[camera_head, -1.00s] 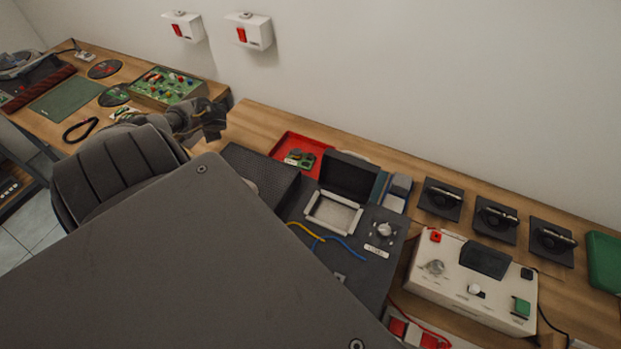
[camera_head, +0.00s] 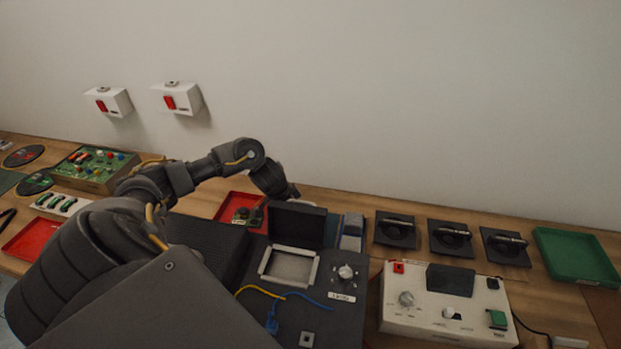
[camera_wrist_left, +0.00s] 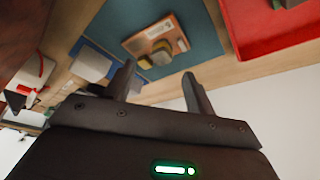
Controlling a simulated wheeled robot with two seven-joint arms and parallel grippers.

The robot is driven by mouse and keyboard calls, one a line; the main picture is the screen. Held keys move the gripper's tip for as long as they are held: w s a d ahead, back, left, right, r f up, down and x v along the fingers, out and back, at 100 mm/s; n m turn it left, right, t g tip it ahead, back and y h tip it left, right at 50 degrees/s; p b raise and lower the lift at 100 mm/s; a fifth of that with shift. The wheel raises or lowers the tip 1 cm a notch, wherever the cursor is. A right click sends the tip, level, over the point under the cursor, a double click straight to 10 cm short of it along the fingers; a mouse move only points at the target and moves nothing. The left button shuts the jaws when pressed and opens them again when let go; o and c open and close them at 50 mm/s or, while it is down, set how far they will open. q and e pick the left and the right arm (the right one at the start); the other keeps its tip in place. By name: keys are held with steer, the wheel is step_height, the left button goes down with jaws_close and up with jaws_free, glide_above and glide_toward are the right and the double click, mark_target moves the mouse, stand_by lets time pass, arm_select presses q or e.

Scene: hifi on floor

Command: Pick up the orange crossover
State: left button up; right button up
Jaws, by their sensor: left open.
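In the left wrist view an orange board (camera_wrist_left: 153,36) with yellowish and grey parts on it lies on a teal mat (camera_wrist_left: 200,39); I take it as the orange crossover. In the same view my left gripper (camera_wrist_left: 160,88) is open, its two fingers apart with nothing between them, and the board shows beyond the fingertips. In the head view my left arm reaches over the bench and bends down behind the raised black lid (camera_head: 297,224). The fingertips and the orange board are hidden there. My right gripper is in neither view.
A red tray (camera_head: 222,213) with a green board (camera_head: 247,216) stands beside the lid; a red tray (camera_wrist_left: 272,47) also shows in the wrist view. A dark test fixture (camera_head: 340,312), a cream meter box (camera_head: 395,318) and a green tray (camera_head: 578,256) stand to the right. The wall is behind.

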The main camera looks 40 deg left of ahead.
arm_select(q)
steer(key=shift+w+p+x, duration=0.2)
steer(key=shift+p+x, duration=0.1)
steer(key=shift+x, duration=3.3)
steer(key=shift+a+r, duration=0.1)
steer(key=shift+a, duration=0.05)
steer(key=c, duration=1.1)
steer(key=shift+r, duration=0.15)
steer(key=shift+c, duration=0.2)
step_height(320, 180, up, 18)
steer(key=shift+p, duration=0.3)
